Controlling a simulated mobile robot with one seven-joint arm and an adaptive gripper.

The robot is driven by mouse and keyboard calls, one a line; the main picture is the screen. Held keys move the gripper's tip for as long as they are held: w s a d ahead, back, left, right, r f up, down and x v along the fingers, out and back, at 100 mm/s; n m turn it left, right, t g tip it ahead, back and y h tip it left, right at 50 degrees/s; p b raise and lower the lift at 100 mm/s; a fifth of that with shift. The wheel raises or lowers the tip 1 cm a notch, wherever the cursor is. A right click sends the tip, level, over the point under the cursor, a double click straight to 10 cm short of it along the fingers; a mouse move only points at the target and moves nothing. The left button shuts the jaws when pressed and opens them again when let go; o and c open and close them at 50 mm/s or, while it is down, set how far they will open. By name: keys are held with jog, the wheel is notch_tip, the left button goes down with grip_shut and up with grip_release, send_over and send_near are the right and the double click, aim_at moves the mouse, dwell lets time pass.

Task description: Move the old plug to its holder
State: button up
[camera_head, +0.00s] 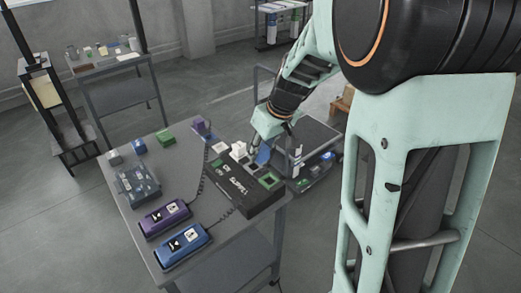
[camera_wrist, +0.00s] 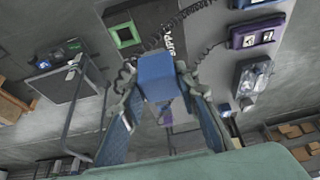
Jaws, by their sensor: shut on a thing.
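My gripper (camera_head: 268,147) is shut on a blue block-shaped plug (camera_head: 264,156). It holds the plug in the air near the far end of the black box (camera_head: 240,195). In the wrist view the blue plug (camera_wrist: 157,77) sits between the two fingertips of my gripper (camera_wrist: 158,70). A green-framed square socket (camera_head: 268,181) on the box's top shows a dark opening; it also shows in the wrist view (camera_wrist: 125,34). A white block (camera_head: 238,150) stands at the box's far end. I cannot tell which spot is the holder.
Coiled cords run beside the box. A cart (camera_head: 318,135) stands at the right.

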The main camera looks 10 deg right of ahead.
jog(key=shift+r+p, duration=0.4)
jog(key=shift+r, duration=0.3)
jog(key=shift+r, duration=0.2)
jog(key=shift+f, duration=0.1)
